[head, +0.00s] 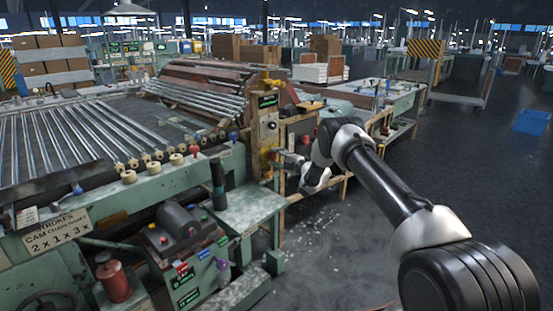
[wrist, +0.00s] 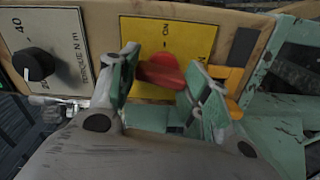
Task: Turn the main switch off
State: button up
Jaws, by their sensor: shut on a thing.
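The main switch (wrist: 163,70) is a red handle on a yellow plate (wrist: 140,28) marked ON, seen in the wrist view. The plate is on the face of a worn tan box. My gripper (wrist: 165,92) has its two greenish fingers on either side of the red handle and is shut on it. In the head view my gripper (head: 281,158) is at the upright control post (head: 266,128) beside the machine. The handle cannot be made out there, and the lower part of the plate is hidden by the fingers.
A black dial (wrist: 35,64) marked TORQUE N m sits left of the plate in the wrist view. An orange-yellow part (wrist: 230,82) is close to the right finger.

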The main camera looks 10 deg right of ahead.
jog(key=shift+f+n, duration=0.1)
jog(key=shift+n, duration=1)
jog(key=o, duration=1)
jog(key=v, duration=1.2)
